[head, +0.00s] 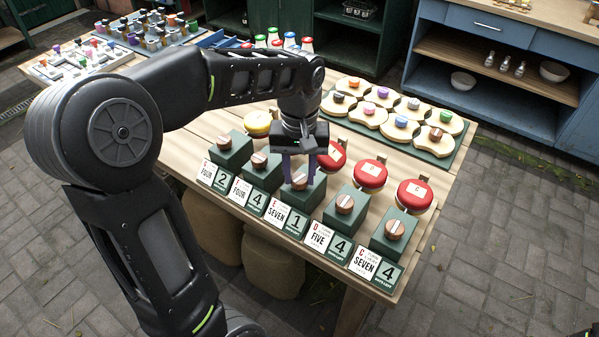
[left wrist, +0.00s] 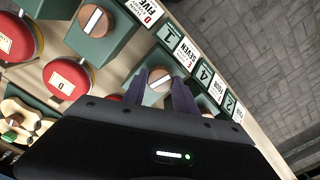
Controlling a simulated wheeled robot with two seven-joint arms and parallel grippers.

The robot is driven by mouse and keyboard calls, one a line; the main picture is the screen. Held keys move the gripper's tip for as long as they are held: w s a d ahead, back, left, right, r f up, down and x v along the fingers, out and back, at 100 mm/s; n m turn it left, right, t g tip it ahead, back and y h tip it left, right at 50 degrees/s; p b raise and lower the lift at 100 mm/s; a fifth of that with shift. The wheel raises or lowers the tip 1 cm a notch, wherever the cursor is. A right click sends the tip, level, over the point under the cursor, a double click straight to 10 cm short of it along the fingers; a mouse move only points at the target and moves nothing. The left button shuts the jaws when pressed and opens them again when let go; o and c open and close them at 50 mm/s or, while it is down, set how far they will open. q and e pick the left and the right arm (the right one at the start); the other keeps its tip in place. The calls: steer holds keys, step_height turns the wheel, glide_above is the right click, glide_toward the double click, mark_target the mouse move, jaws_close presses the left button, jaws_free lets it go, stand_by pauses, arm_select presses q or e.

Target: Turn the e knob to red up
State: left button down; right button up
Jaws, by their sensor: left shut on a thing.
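The e knob (head: 300,181) is a round wooden knob with a pale stripe, on the middle green block. A card marked E SEVEN and a tile with 1 (head: 295,223) stand in front of it. My left gripper (head: 300,174) reaches down over this block, its purple fingers on both sides of the knob. In the left wrist view the knob (left wrist: 157,86) sits between the fingers and they are shut on it. Behind the block a red disc (head: 333,156) shows its red face, partly hidden by the gripper. My right gripper is not in view.
Similar knobs stand close on both sides, such as the one on the D block (head: 345,204) and the C block (head: 395,229). More red discs (head: 371,173) and a yellow disc (head: 258,124) stand behind. A green board with coloured pegs (head: 430,150) lies at the back right.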

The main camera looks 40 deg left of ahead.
mark_target(300, 178)
arm_select(q)
steer(key=shift+n, duration=1.3)
steer(key=c, duration=1)
jaws_free()
steer(key=shift+o, duration=0.2)
steer(key=shift+r, duration=0.1)
step_height(300, 178, up, 8)
steer(key=shift+f, duration=0.2)
